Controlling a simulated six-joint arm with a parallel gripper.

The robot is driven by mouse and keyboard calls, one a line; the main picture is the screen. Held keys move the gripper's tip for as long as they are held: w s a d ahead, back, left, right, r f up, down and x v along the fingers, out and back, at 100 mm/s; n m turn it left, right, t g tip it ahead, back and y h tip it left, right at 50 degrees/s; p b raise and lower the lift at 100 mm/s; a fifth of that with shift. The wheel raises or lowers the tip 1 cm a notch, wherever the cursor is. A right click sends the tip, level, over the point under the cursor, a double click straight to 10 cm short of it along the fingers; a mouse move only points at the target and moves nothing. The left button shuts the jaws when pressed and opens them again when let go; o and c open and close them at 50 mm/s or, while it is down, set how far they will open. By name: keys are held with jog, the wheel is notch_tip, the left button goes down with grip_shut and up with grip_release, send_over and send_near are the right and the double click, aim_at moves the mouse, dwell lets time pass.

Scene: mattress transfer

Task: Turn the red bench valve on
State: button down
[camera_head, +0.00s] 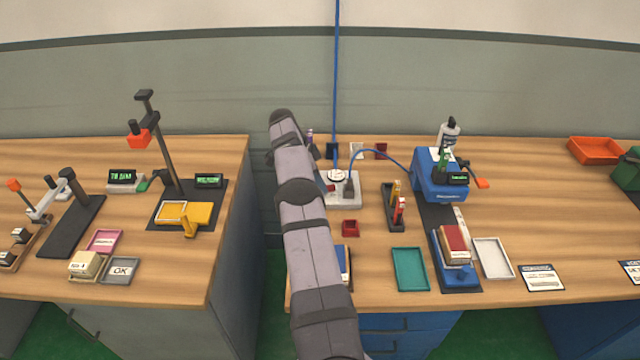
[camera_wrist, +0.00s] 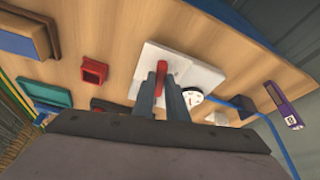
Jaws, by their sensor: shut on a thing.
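The red valve handle (camera_wrist: 159,79) shows in the wrist view, upright between the two grey fingers of my gripper (camera_wrist: 162,68). My gripper is shut on it. The handle stands over a white base (camera_wrist: 203,75) with a round white dial (camera_wrist: 192,97) beside it. In the head view the white valve base (camera_head: 345,191) and dial (camera_head: 337,176) show just right of my arm.
A small red tray (camera_head: 350,228) lies in front of the valve, and a pen holder (camera_head: 394,215) stands to its right. A teal tray (camera_head: 410,268) lies near the front edge. A blue hose (camera_head: 380,153) runs behind. A purple bottle (camera_wrist: 285,107) is nearby.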

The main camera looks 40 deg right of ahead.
jog(key=c, duration=1.8)
grip_release()
jog(key=shift+o, duration=0.2)
jog(key=shift+w+a+r, duration=0.2)
jog(key=shift+r, duration=0.35)
jog(key=p+v, duration=0.1)
jog(key=v, duration=0.5)
